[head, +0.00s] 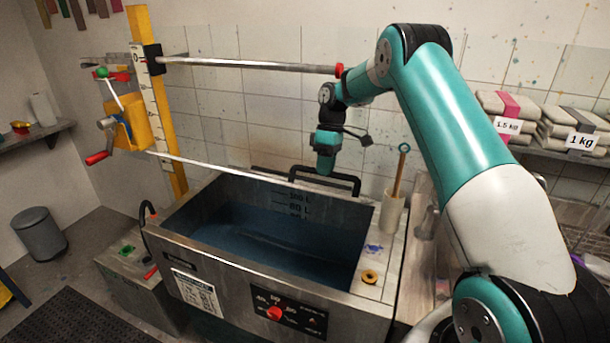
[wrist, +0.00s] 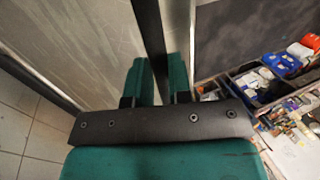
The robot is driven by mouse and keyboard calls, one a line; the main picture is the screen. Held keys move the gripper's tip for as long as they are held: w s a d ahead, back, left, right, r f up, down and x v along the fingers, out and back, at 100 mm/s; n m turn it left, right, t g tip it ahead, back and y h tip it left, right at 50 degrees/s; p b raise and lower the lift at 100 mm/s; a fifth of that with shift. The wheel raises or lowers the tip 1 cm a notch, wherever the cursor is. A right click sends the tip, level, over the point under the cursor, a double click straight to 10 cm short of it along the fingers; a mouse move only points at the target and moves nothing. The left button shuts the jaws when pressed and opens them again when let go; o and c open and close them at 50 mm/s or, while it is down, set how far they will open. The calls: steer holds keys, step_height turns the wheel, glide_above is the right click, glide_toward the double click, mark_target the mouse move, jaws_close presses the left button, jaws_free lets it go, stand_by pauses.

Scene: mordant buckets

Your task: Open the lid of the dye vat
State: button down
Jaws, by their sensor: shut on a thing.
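The dye vat (head: 350,292) is a steel tub in the middle of the head view, its top uncovered and its dark blue inside showing. A black bar handle (head: 345,178) stands just beyond the vat's back rim. The lid panel is hard to make out; it seems raised at the back, nearly edge-on. My gripper (head: 325,168) points down at that handle. In the wrist view, its green fingers (wrist: 160,82) are shut on a dark bar (wrist: 150,35), which looks like the lid handle. The fingertips are hard to see in the head view.
A yellow post (head: 155,110) with a steel rod (head: 250,65) stands behind the vat at left. A white holder (head: 391,215) with a wooden-handled tool stands on the vat's right ledge. A shelf with weighted bags (head: 505,110) is at right.

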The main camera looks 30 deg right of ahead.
steer(key=shift+w+d, duration=0.25)
steer(key=shift+d, duration=0.35)
steer(key=c, duration=1.2)
jaws_free()
steer(key=shift+w+d+f, duration=0.1)
steer(key=shift+d+f, duration=0.05)
steer(key=shift+o, duration=0.7)
steer(key=shift+w+d+f, duration=0.1)
steer(key=shift+d, duration=0.05)
steer(key=shift+a, duration=0.25)
steer(key=shift+a+r, duration=0.1)
steer(key=shift+r, duration=0.1)
